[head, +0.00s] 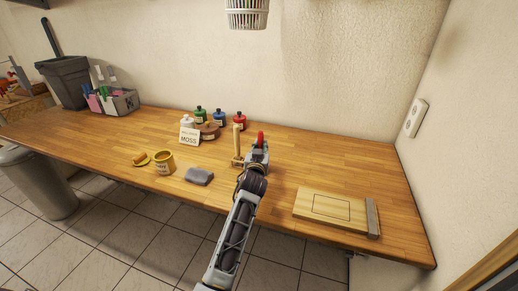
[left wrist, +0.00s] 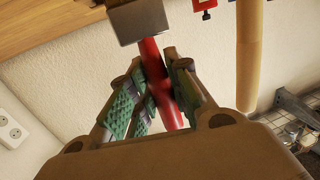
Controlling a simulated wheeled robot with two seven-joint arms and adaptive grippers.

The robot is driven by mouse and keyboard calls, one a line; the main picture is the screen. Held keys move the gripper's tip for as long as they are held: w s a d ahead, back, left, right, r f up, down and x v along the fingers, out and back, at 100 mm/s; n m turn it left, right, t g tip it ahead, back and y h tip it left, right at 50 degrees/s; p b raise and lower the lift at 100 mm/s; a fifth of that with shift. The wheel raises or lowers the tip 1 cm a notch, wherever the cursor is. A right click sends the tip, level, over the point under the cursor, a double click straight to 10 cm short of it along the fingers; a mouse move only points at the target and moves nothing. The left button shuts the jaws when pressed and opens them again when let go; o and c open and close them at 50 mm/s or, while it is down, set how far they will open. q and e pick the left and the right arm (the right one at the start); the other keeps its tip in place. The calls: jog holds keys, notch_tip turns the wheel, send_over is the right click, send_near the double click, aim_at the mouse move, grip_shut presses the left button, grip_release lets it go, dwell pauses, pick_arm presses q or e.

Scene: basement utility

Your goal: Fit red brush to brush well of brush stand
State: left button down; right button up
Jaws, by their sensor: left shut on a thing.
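The red brush (head: 261,136) is held in my left gripper (head: 258,151), with its red end showing above the fingers. In the left wrist view its red handle (left wrist: 150,52) runs between the textured fingers (left wrist: 159,68), which are closed around it. A grey metallic block (left wrist: 138,21) shows at the handle's far end; I cannot tell whether it belongs to the brush. The brush stand (head: 237,141), a pale wooden post on a base, stands just left of the gripper; its post (left wrist: 250,55) is at right in the wrist view. The brush well is not clearly visible. My right gripper is out of view.
Paint bottles (head: 219,117) and a MOSS card (head: 189,136) stand behind left. A wooden board (head: 329,208) lies right.

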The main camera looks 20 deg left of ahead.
pick_arm(q)
jog(key=shift+s+d+f, duration=0.1)
jog(key=shift+d+f, duration=0.15)
jog(key=shift+f, duration=0.1)
jog(key=c, duration=1.3)
grip_release()
jog(key=shift+o, duration=0.2)
jog(key=shift+a+r, duration=0.2)
jog(key=shift+r, duration=2.4)
jog(key=shift+a+r, duration=0.2)
jog(key=shift+r, duration=2.4)
jog(key=shift+f, duration=0.1)
